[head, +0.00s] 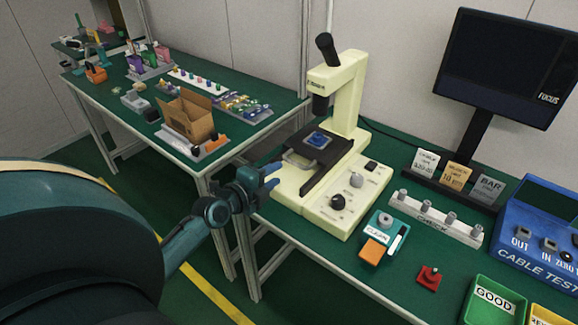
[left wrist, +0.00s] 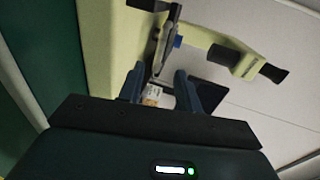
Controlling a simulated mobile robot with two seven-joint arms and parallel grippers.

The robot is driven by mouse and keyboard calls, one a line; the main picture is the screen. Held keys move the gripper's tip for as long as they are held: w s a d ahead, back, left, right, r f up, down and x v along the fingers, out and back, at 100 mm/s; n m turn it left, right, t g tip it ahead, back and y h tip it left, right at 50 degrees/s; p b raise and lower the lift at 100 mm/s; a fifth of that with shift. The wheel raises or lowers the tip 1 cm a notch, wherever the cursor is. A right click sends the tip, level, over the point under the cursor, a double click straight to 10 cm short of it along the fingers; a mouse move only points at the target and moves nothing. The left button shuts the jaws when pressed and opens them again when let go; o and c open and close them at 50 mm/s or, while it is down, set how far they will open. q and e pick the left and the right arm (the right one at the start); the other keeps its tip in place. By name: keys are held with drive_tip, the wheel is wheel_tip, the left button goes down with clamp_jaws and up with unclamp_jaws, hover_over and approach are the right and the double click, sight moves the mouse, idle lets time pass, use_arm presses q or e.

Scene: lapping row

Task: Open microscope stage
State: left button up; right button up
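The cream microscope (head: 345,95) stands on the green bench, with a black stage (head: 318,172) on its base. A small blue piece (head: 318,139) lies on the stage. A pale metal loop, like a handle (head: 298,160), is at the stage's left end. My left gripper (head: 276,174) is just left of that end, its fingers pointing at it. In the left wrist view the gripper (left wrist: 158,82) has its two fingers apart, with the microscope (left wrist: 225,55) beyond, seen tilted. A small pale labelled patch shows between the fingers; I cannot tell contact. My right gripper is not in view.
On the bench right of the microscope are a teal clean box (head: 384,238), a grey check rack (head: 436,219), a red button block (head: 429,277), a green tray (head: 494,303), a blue cable tester (head: 540,235) and a monitor (head: 508,65). Another bench at left holds a cardboard box (head: 187,117).

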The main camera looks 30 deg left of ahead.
sight(293, 164)
use_arm(q)
drive_tip(key=x, duration=0.7)
drive_tip(key=shift+c, duration=0.3)
clamp_jaws()
